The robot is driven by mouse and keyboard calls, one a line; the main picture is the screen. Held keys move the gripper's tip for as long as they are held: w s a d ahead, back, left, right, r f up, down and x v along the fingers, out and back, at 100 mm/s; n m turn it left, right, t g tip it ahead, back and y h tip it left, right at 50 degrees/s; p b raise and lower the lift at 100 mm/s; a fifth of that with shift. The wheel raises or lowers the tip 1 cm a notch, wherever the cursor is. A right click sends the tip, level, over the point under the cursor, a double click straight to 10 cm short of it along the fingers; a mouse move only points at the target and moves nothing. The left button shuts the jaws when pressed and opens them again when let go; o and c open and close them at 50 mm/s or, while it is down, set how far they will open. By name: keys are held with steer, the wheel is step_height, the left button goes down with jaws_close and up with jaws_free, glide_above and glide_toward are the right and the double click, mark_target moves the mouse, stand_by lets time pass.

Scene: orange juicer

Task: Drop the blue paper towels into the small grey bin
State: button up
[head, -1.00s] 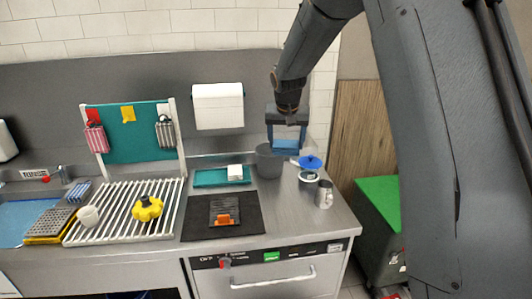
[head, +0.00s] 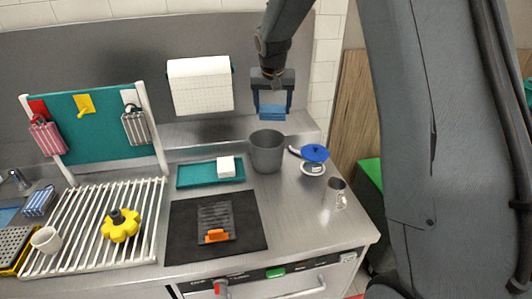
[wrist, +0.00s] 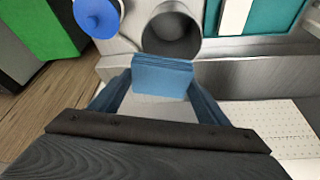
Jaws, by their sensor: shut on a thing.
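The blue paper towels (wrist: 163,77) are a folded blue stack between my gripper's fingers. In the head view they show as a blue block (head: 271,111) at the fingertips. My gripper (head: 272,104) points down and is shut on the towels. The small grey bin (head: 266,153) stands open at the back of the steel counter, below the gripper in the head view. In the wrist view the bin (wrist: 172,35) lies just past the towels, and its visible inside looks empty. The towels appear apart from the bin, above it.
A blue-lidded container (head: 314,155) stands right of the bin. A metal cup (head: 338,190) is near the counter's right edge. A teal tray (head: 190,178) with a white block lies left of the bin. A white roll holder (head: 200,85) hangs on the wall behind.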

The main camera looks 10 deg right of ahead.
mark_target(272, 118)
steer(key=shift+f+b, duration=0.85)
steer(key=shift+f, duration=1.5)
steer(key=o, duration=1.2)
steer(key=shift+c, duration=0.2)
steer(key=shift+r, duration=0.1)
steer(key=shift+b+v, duration=1.5)
steer(key=shift+v, duration=2.35)
steer(key=s+f+n+g+b, duration=0.1)
steer(key=s+f+b, duration=0.1)
steer(key=s+f, duration=0.4)
steer(key=s+f+n+g+b, duration=0.1)
steer(key=s+f, duration=0.5)
steer(key=s, duration=0.7)
steer(key=s+d+f+n+g+y+b, duration=0.1)
steer(key=s+f+b, duration=0.2)
steer(key=s+f, duration=0.4)
steer(key=shift+s+f+b, duration=0.1)
steer(key=shift+s+b, duration=0.25)
steer(key=shift+s, duration=1.35)
